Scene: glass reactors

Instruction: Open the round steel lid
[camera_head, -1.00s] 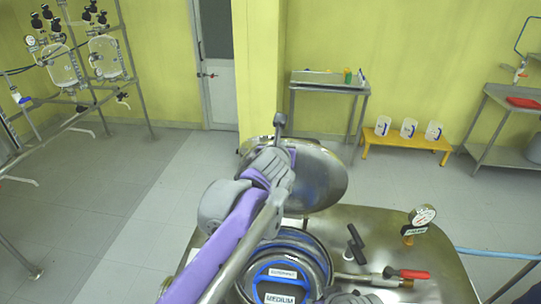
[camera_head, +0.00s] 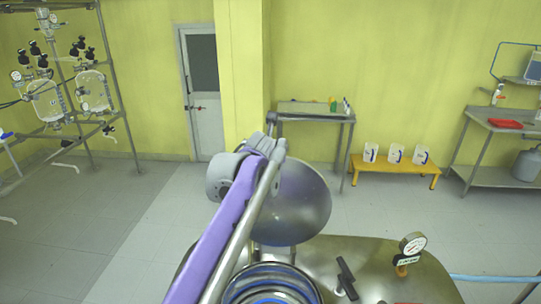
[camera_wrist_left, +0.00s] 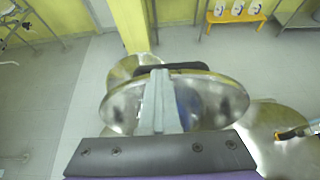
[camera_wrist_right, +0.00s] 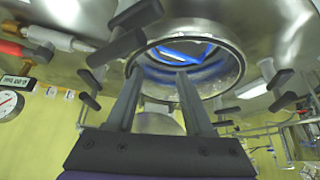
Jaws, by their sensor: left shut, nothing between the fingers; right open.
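The round steel lid (camera_head: 303,205) stands raised and tilted behind the vessel's round opening, apart from its rim (camera_head: 312,286). My left arm covers part of it in the head view. In the left wrist view, my left gripper (camera_wrist_left: 158,78) is shut and empty, in front of the lid (camera_wrist_left: 218,100). A black bar (camera_wrist_left: 190,67) shows at the lid's top edge, partly behind the fingers; I cannot tell if they touch. In the right wrist view, my right gripper (camera_wrist_right: 157,84) is open and empty, pointing toward the opening's rim (camera_wrist_right: 236,68).
The steel vessel top (camera_head: 375,268) carries a black clamp handle (camera_head: 346,278) and a pressure gauge (camera_head: 412,245). More black clamp handles (camera_wrist_right: 130,30) surround the opening in the right wrist view. A steel table and yellow bench (camera_head: 390,173) stand farther back.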

